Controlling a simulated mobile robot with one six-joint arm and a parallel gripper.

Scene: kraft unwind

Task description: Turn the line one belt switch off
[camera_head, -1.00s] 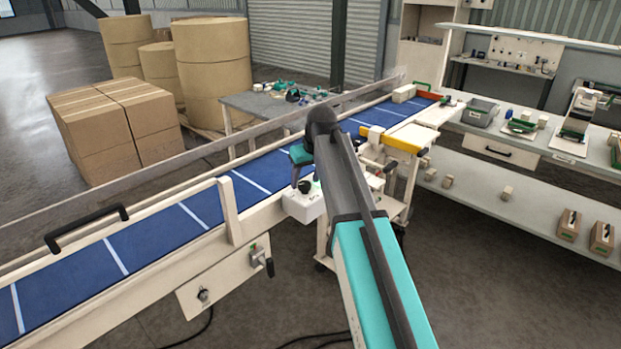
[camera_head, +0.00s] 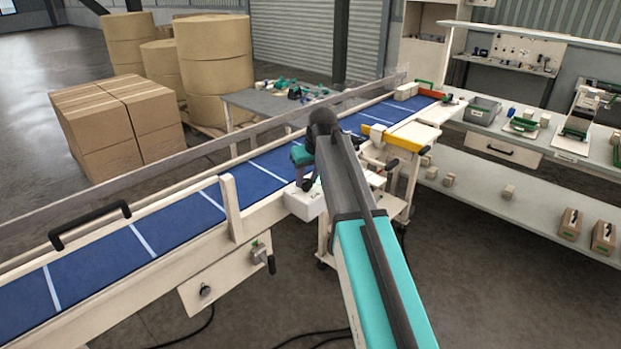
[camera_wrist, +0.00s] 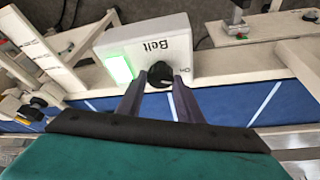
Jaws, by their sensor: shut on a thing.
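The belt switch is a white box (camera_wrist: 165,45) marked "Belt" and "On", upside down in the wrist view. Its green lamp (camera_wrist: 118,66) is lit. Its round black knob (camera_wrist: 160,75) sits between the two grey fingers of my gripper (camera_wrist: 159,82), which is shut on it. Which way the knob points is hard to tell. In the head view the switch box (camera_head: 303,203) stands at the near side of the blue conveyor belt (camera_head: 180,222). My gripper (camera_head: 307,184) is down at the box there, with my arm partly covering it.
A cream side rail with an upright post (camera_head: 231,207) runs along the belt. A lever switch (camera_head: 262,256) is on the frame below. A cart (camera_head: 395,195) stands right of the switch. Small boxes (camera_head: 406,91) sit at the belt's far end.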

